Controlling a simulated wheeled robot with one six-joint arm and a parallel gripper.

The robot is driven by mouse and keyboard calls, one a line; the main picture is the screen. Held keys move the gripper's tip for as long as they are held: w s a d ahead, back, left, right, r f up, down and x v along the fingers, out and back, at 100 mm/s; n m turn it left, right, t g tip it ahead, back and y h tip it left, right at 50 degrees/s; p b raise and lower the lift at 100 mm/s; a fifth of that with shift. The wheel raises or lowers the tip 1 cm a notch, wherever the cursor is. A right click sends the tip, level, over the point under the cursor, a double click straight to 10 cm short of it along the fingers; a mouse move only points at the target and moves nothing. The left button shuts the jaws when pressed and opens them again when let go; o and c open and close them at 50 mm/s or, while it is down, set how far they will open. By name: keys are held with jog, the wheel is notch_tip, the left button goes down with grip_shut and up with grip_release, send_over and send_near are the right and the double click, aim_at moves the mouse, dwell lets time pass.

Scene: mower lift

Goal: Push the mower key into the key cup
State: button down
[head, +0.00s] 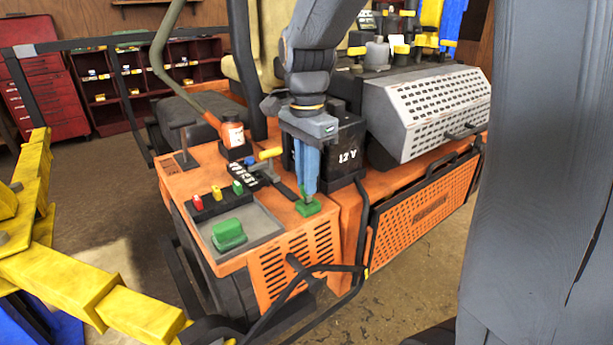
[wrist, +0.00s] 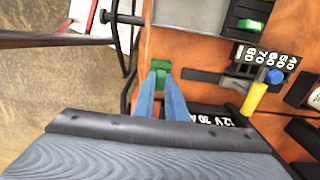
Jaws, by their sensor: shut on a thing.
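My gripper (head: 305,193) points down at the front right of the orange mower deck. Its blue fingers are shut on a small green piece, apparently the mower key (head: 303,191), mostly hidden by the fingers. Directly below is a green square piece, apparently the key cup (head: 309,208), on the deck near its edge. The wrist view shows my fingertips (wrist: 161,86) converging at this green cup (wrist: 161,64). Key and cup are the same colour and overlap, so I cannot tell how deep the key sits.
A black 12 V battery (head: 348,156) stands close behind my gripper. A grey tray (head: 262,222) with a green block (head: 229,235) lies to the left. A yellow-handled lever (head: 270,154) and an orange-brown bottle (head: 232,136) stand behind. Yellow lift bars (head: 75,284) are at far left.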

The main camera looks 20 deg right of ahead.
jog(key=shift+f+b, duration=0.4)
jog(key=shift+f, duration=0.55)
jog(key=c, duration=1.7)
grip_release()
jog(key=shift+r, duration=0.1)
notch_tip(320, 180, up, 8)
jog(key=shift+f+b, duration=0.15)
jog(key=shift+b, duration=0.75)
